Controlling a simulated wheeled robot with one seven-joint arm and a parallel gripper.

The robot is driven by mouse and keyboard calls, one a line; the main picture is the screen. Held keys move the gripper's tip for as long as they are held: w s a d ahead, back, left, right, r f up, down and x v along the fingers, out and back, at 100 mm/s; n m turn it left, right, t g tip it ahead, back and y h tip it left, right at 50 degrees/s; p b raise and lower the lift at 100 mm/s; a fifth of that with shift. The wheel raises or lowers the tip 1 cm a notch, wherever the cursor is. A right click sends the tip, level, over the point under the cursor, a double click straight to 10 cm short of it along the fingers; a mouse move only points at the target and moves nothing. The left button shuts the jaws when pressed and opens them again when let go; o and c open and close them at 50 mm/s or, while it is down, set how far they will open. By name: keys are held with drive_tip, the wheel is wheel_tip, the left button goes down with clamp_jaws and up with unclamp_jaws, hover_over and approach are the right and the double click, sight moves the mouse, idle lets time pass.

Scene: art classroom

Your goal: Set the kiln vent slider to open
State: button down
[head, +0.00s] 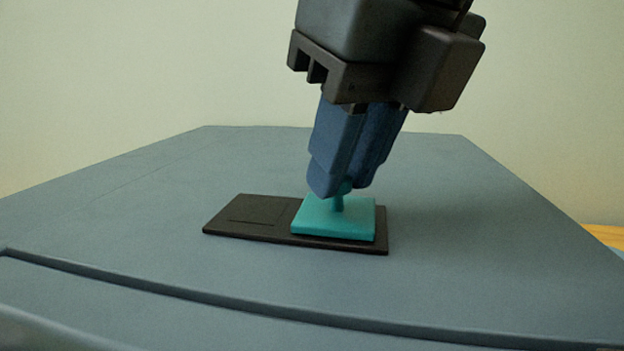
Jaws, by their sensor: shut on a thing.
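The kiln vent slider is a teal square plate (334,218) with a small upright knob (338,200). It sits at the right end of a dark rectangular base plate (245,216). The left part of the base is uncovered and shows a thin rectangular outline. My gripper (338,190) comes down from above, tilted, with its blue fingers shut on the slider's knob. The fingers hide the top of the knob.
The base plate lies on a broad blue-grey top surface (130,220) with free room around it. A raised dark edge (200,298) runs along the front. A plain pale wall (120,70) stands behind. Something orange (606,236) shows at the far right.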

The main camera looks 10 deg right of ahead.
drive_tip(key=shift+d, duration=0.15)
drive_tip(key=c, duration=1.3)
unclamp_jaws()
drive_tip(key=shift+s+d, duration=0.1)
drive_tip(key=o, duration=0.3)
drive_tip(key=shift+b+v, duration=0.3)
drive_tip(key=shift+v, duration=3.6)
